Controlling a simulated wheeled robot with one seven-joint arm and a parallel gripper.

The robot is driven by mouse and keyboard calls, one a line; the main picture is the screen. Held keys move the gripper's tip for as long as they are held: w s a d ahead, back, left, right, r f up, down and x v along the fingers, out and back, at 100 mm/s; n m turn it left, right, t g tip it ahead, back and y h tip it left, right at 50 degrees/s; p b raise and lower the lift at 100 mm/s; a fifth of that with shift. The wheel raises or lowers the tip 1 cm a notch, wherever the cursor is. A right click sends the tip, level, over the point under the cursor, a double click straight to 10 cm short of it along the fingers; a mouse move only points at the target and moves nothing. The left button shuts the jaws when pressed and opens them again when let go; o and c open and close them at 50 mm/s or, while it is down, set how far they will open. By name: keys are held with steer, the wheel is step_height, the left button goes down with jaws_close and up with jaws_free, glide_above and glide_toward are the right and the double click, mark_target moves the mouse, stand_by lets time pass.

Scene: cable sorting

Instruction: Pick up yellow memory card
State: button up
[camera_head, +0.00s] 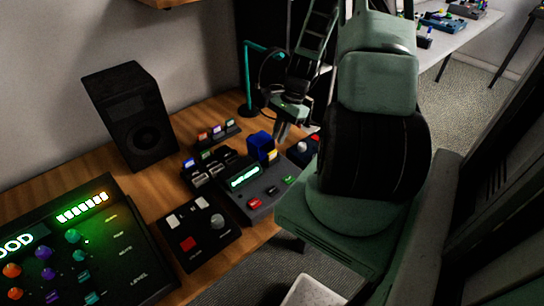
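A small yellow piece (272,155), which looks like the yellow memory card, sits at the back right of the dark console, beside a blue block (260,143). My gripper (282,133) points down just above and behind the yellow piece, apart from it in the picture. Its fingers look close together, but at this size I cannot tell whether they are open or shut. Nothing is clearly visible between them.
The dark console (258,196) has a lit green display. A rack of small coloured cards (216,133) stands behind it on the wooden desk (190,128). A black speaker (130,115), a button box (199,234), a large lit panel (75,245) and a teal stand (249,80) surround it.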

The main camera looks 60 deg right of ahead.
mark_target(272, 151)
steer(key=shift+a+p+x, duration=0.1)
steer(key=shift+p+x, duration=0.15)
steer(key=shift+x, duration=1.1)
steer(key=shift+a+p+x, duration=0.15)
steer(key=shift+p+x, duration=0.1)
steer(key=shift+x, duration=1.1)
steer(key=shift+r, duration=0.1)
jaws_close()
